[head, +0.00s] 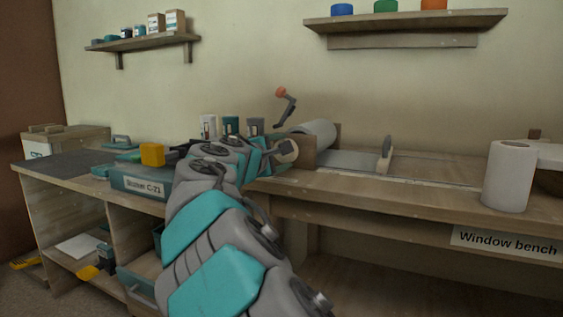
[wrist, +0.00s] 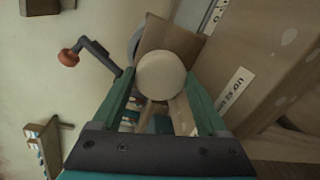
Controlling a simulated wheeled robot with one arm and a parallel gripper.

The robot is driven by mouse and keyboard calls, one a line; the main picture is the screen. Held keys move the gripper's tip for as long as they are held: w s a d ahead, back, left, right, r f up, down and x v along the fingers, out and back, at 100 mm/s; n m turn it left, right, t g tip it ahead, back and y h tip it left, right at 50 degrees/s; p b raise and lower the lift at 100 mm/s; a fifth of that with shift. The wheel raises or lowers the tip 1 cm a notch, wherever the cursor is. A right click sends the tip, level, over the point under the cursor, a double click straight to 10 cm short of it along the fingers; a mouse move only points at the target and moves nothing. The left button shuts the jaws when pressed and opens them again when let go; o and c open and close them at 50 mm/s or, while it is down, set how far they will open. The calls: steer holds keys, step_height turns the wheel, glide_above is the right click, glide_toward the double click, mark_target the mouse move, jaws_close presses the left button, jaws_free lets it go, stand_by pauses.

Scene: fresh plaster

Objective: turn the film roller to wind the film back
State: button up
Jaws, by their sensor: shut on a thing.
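The film roller is a pale roll (head: 320,132) lying across a wooden stand on the bench. A round cream end knob (head: 287,151) sticks out of the stand's near side; it also fills the space between my fingers in the wrist view (wrist: 161,76). A grey crank with an orange grip (head: 281,93) rises above the stand, and stands left of my fingers in the wrist view (wrist: 69,57). My gripper (head: 272,153) is shut around the knob, one green finger on each side. The arm hides part of the stand.
A white upright roll (head: 507,176) stands at the right. Small boxes and a yellow block (head: 152,154) lie left of my arm.

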steer(key=m+b, duration=0.4)
steer(key=shift+d+f+y, duration=0.1)
steer(key=shift+f+y, duration=0.2)
steer(key=m+b, duration=0.3)
steer(key=shift+y, duration=0.3)
steer(key=shift+r+m+b, duration=0.2)
steer(key=shift+m+b, duration=0.65)
steer(key=shift+m, duration=0.05)
steer(key=o, duration=1.3)
steer(key=shift+c, duration=0.2)
steer(key=shift+r, duration=0.1)
steer(key=shift+s, duration=0.15)
